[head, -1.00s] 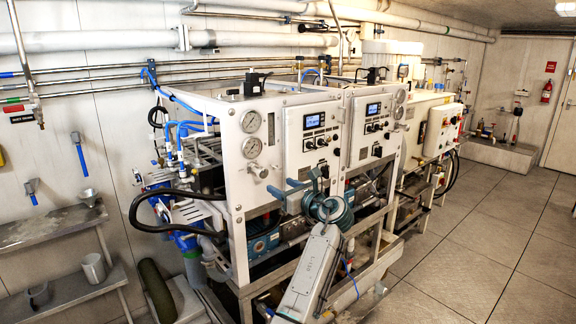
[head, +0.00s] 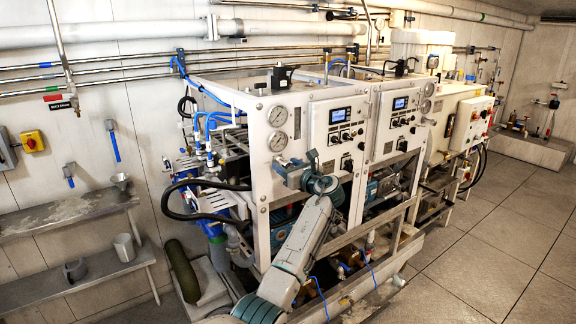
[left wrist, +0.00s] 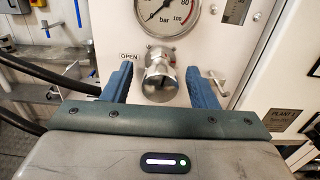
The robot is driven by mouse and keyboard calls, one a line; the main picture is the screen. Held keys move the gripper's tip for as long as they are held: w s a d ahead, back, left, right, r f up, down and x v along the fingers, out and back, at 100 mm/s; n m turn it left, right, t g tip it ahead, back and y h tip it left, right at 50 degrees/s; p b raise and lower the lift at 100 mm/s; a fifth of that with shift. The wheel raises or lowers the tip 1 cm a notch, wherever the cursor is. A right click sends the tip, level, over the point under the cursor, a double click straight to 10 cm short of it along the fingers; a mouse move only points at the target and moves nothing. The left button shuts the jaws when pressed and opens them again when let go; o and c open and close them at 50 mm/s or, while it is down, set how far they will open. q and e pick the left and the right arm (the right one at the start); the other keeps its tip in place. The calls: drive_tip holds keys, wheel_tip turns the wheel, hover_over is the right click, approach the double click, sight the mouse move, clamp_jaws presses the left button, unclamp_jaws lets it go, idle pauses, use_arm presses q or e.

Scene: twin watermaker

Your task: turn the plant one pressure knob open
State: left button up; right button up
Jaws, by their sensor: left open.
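The silver pressure knob (left wrist: 160,80) sticks out of the white plant one panel, below a round gauge (left wrist: 168,12). An OPEN label (left wrist: 129,57) is at its upper left, and a PLANT 1 plate (left wrist: 286,115) is at the lower right. My left gripper (left wrist: 160,69) is open, with one blue finger on each side of the knob and a visible gap on both sides. In the head view my left gripper (head: 297,172) is at the panel below the two gauges (head: 277,129) and hides the knob. My right gripper is not in view.
The white cabinet (head: 258,190) carries a control panel with a display (head: 340,115) right of the gauges. Black hoses (head: 190,215) and blue tubes lie to its left. Wall shelves (head: 70,213) hold cups at the left. The tiled floor (head: 480,240) at the right is clear.

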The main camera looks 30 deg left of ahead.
use_arm(q)
drive_tip(key=c, duration=1)
drive_tip(key=shift+f, duration=0.1)
